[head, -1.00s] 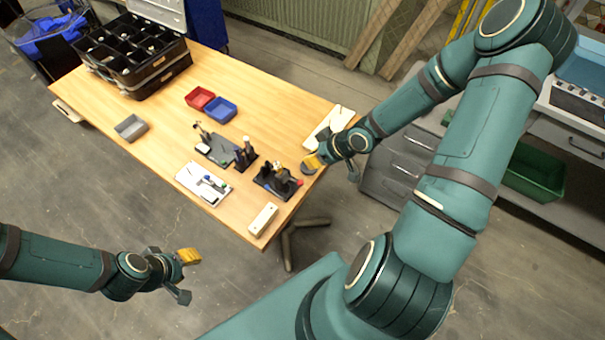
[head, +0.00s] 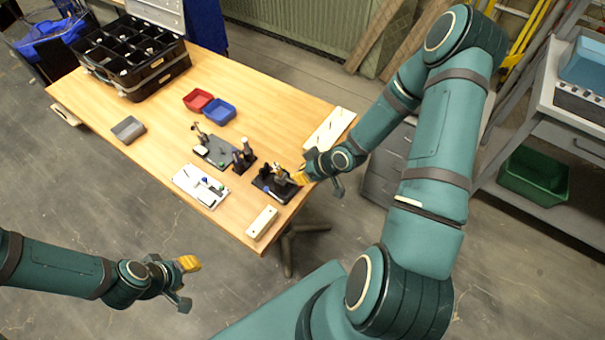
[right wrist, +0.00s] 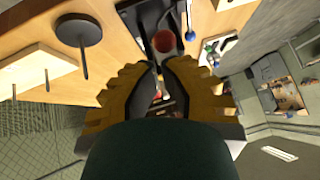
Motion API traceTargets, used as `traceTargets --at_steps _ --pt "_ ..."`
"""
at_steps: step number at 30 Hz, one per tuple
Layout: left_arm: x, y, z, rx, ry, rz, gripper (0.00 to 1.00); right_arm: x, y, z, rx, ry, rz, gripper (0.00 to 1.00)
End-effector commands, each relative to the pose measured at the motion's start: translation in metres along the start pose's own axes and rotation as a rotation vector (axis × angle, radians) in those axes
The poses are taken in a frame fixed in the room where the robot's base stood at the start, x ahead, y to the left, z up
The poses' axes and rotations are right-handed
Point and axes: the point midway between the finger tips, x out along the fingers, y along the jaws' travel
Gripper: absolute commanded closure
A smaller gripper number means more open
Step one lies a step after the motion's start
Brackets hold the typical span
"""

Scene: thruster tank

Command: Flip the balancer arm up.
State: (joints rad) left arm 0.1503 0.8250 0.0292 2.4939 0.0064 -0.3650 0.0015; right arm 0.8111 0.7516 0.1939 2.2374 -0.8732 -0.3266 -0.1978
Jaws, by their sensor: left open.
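The balancer unit, a dark stand (head: 272,188) with metal parts on top, sits near the table's front right corner. I take this for the unit with the balancer arm; the arm's own outline is too small to make out. My right gripper (head: 300,177) is at its right side, with yellow fingers close to the upper parts. In the right wrist view, the fingers (right wrist: 158,70) point at a red round end (right wrist: 165,42), with a narrow gap between them. Contact cannot be told. My left gripper (head: 189,264) is open and empty, off the table's front left.
Beside the stand are a grey plate with upright posts (head: 216,152), a white tray (head: 193,186) and a white block (head: 262,223). Red (head: 198,99), blue (head: 219,111) and grey (head: 128,130) bins and a black case (head: 135,82) lie farther back. A white board (head: 328,130) lies behind.

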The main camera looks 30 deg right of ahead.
Motion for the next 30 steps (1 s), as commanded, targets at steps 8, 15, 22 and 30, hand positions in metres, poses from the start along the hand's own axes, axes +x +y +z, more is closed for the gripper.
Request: traceTargets --at_steps 8,15,22,30 --pt "0.010 -0.003 0.001 0.000 0.000 -0.001 0.58 0.004 0.002 0.010 -0.004 0.070 -0.010 1.00" --pt "0.031 -0.011 0.004 0.000 0.000 -0.006 0.58 0.011 0.005 0.025 -0.028 0.234 -0.032 1.00" --pt "0.036 -0.012 0.004 -0.001 0.000 -0.007 0.58 0.012 0.006 0.030 -0.034 0.243 -0.034 1.00" --pt "0.035 -0.012 0.004 0.000 0.000 -0.007 0.58 0.012 0.006 0.030 -0.033 0.242 -0.034 1.00"
